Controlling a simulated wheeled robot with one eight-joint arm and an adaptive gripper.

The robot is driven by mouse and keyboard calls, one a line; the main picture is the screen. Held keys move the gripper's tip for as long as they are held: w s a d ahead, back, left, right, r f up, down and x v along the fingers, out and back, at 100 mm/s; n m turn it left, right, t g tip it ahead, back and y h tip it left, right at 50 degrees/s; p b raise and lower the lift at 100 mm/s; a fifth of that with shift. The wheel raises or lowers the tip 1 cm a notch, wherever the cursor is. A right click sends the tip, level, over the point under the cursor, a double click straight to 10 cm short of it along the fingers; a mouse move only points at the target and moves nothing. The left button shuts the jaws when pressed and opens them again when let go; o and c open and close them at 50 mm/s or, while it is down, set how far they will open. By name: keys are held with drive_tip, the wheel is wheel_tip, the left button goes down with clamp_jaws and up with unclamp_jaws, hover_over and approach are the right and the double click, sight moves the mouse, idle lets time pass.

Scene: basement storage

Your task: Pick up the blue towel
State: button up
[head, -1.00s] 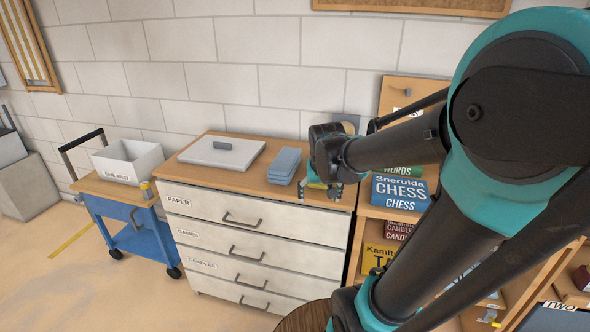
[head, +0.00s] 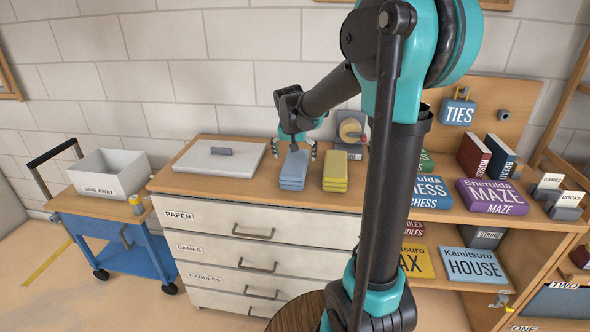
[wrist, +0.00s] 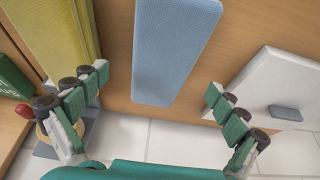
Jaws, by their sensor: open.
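The blue towel (head: 294,170) is a folded stack lying on the wooden top of the drawer chest, left of a folded yellow towel (head: 335,171). My gripper (head: 294,150) is open and empty, above and just behind the blue towel's far end. In the wrist view the blue towel (wrist: 172,48) lies between the two spread fingers of my gripper (wrist: 158,97), apart from both. The yellow towel (wrist: 58,35) is partly covered by one finger there.
A flat white lidded item (head: 218,157) lies left of the blue towel. A tape-like roll on a grey holder (head: 351,132) stands at the back right by the wall. A shelf with books and game boxes (head: 492,197) is to the right. A give-away bin (head: 108,174) sits on a blue cart at left.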

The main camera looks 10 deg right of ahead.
sight(295, 162)
drive_tip(key=shift+x, duration=3.5)
drive_tip(key=shift+a, duration=0.15)
drive_tip(key=shift+c, duration=0.4)
drive_tip(key=c, duration=1.3)
drive_tip(key=shift+r, duration=0.1)
drive_tip(key=shift+c, duration=0.2)
